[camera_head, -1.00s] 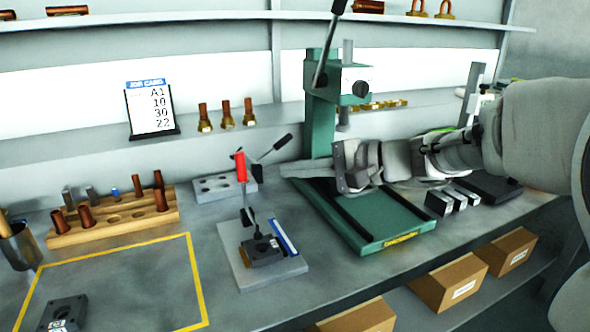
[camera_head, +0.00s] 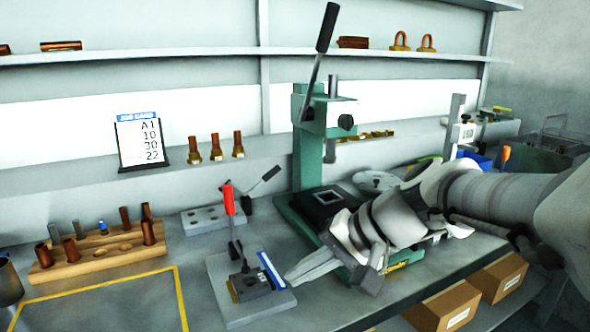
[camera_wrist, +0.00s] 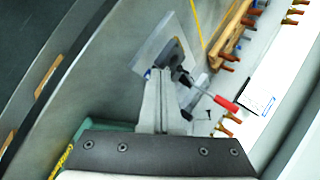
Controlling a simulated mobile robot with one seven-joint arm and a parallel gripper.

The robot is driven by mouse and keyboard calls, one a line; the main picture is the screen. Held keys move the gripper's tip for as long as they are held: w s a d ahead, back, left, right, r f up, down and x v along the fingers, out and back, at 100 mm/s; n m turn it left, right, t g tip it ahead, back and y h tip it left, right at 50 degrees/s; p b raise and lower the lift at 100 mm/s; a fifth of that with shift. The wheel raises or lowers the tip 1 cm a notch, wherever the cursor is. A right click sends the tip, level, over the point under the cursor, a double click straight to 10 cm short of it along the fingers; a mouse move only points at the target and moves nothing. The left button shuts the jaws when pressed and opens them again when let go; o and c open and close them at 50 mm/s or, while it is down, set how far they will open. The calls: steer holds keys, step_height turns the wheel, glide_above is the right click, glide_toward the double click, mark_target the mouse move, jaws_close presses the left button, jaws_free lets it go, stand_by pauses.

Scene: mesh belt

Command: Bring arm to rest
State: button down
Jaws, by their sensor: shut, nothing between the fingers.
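My gripper (camera_head: 303,271) is at the middle right of the head view, low over the bench between the red-handled clamp fixture (camera_head: 250,283) and the green arbor press (camera_head: 309,165). Its fingers are together with nothing between them and point left toward the fixture. In the wrist view my gripper (camera_wrist: 159,82) is also shut, and the fixture's plate (camera_wrist: 163,40) and red handle (camera_wrist: 225,103) lie just beyond its tips. I cannot tell whether the tips touch the plate. My arm hides part of the press base.
A wooden rack (camera_head: 98,249) with copper parts stands at the left. A yellow-taped area (camera_head: 100,287) lies in front of it. A grey block with holes (camera_head: 211,216) sits behind the fixture. A job card (camera_head: 141,142) stands on the ledge. Cardboard boxes (camera_head: 447,309) sit below the bench edge.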

steer(key=s+d+f+n+t+h, duration=0.2)
steer(key=s+d+f+n+h, duration=0.2)
steer(key=s+d+h, duration=0.6)
step_height(320, 180, up, 22)
steer(key=d+y+p, duration=0.1)
steer(key=d+p, duration=0.2)
steer(key=p, duration=1.8)
steer(key=shift+s+f+y+p, duration=0.2)
steer(key=shift+s+y+p, duration=0.2)
steer(key=shift+s, duration=0.05)
